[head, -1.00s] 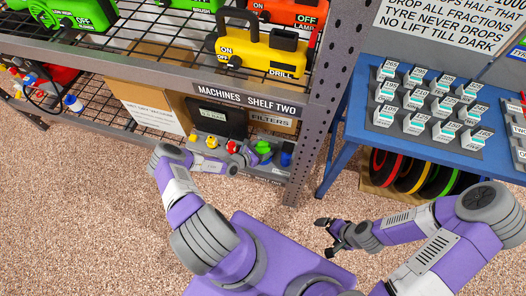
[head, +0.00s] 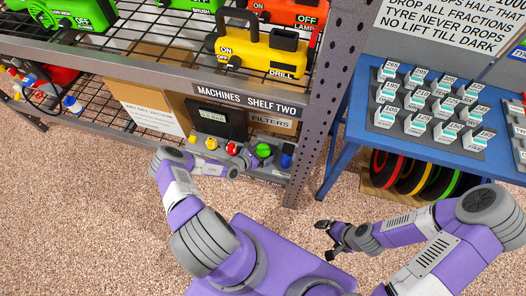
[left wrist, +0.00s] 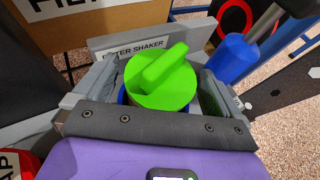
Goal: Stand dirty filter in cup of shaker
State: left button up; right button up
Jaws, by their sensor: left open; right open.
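A green round piece with a raised grip bar (left wrist: 162,75) sits over a blue rim in front of a plate reading "FILTER SHAKER" (left wrist: 135,52). It also shows in the head view (head: 263,150) on the lower shelf. My left gripper (left wrist: 158,85) is open, with a grey finger on either side of the green piece; I cannot tell whether they touch it. In the head view this gripper (head: 247,160) is at the shelf's front. My right gripper (head: 327,238) is open and empty above the floor. I cannot make out a dirty filter or the cup's inside.
A blue cylinder (left wrist: 233,58) stands right of the green piece. Red-and-white (head: 232,148) and yellow (head: 211,142) pieces stand to its left. The upper shelf (head: 150,72) overhangs, and a perforated post (head: 318,120) rises to the right. A blue table (head: 345,135) stands beyond.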

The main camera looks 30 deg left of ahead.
pick_arm(q)
jog(key=shift+s+r+p, duration=0.15)
jog(key=shift+r+p, duration=0.2)
jog(key=shift+r, duration=0.2)
jog(key=p+v, duration=0.4)
jog(key=v, duration=0.8)
jog(key=s+d+r+m+g+h, duration=0.25)
jog(key=d+m+g, duration=0.3)
jog(key=d, duration=0.45)
jog(key=s+d+r+m+g+h, duration=0.1)
jog(key=s+d+m+g+h, duration=0.3)
jog(key=d+m, duration=0.4)
jog(key=s+d+r+m+g+y, duration=0.1)
jog(key=s+d+r+m+y, duration=0.1)
jog(key=m, duration=0.6)
jog(key=s+d+r+m+g+y, duration=0.1)
jog(key=s+d+r+m+y, duration=0.2)
jog(key=r+m, duration=0.3)
jog(key=shift+d+m+g+y, duration=0.35)
jog(key=shift+m+y, duration=0.4)
jog(key=shift+m, duration=0.4)
